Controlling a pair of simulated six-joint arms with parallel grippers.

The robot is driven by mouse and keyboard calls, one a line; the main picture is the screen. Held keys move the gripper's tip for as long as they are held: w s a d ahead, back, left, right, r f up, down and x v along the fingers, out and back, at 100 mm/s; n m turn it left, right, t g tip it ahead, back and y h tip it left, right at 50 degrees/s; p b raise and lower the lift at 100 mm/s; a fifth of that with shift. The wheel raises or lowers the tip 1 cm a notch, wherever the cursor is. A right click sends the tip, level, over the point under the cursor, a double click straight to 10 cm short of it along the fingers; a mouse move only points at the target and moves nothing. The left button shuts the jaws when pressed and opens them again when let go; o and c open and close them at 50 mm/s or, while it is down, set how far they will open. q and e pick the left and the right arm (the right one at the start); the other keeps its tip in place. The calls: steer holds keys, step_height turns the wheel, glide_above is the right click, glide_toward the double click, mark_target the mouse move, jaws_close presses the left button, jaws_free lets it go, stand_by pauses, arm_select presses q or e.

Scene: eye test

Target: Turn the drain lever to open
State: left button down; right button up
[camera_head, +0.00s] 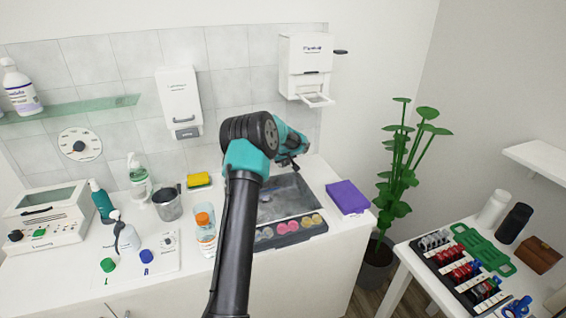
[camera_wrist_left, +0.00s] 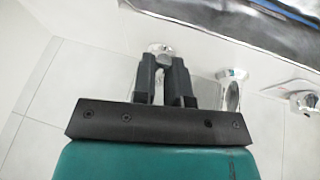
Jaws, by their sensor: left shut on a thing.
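In the wrist view, a small rounded chrome fitting (camera_wrist_left: 160,49), which looks like the drain lever, sits at the tips of my left gripper (camera_wrist_left: 164,62). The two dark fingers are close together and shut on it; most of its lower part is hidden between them. In the head view my left gripper (camera_head: 290,161) is behind the sink (camera_head: 300,193), near the tiled wall, and my arm hides part of the basin. The lever cannot be made out there. My right gripper is in neither view.
Right of my fingers in the wrist view are a chrome ring (camera_wrist_left: 233,78) and another chrome fixture (camera_wrist_left: 303,101). In the head view a purple block (camera_head: 347,197) is right of the sink, and an orange-capped bottle (camera_head: 204,230) and a yellow sponge (camera_head: 198,180) are left.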

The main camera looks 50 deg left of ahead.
arm_select(q)
steer(key=c, duration=1.1)
jaws_free()
steer(key=shift+c, duration=0.2)
steer(key=shift+r, duration=0.1)
steer(key=v, duration=1.7)
steer(key=shift+d+r, duration=0.1)
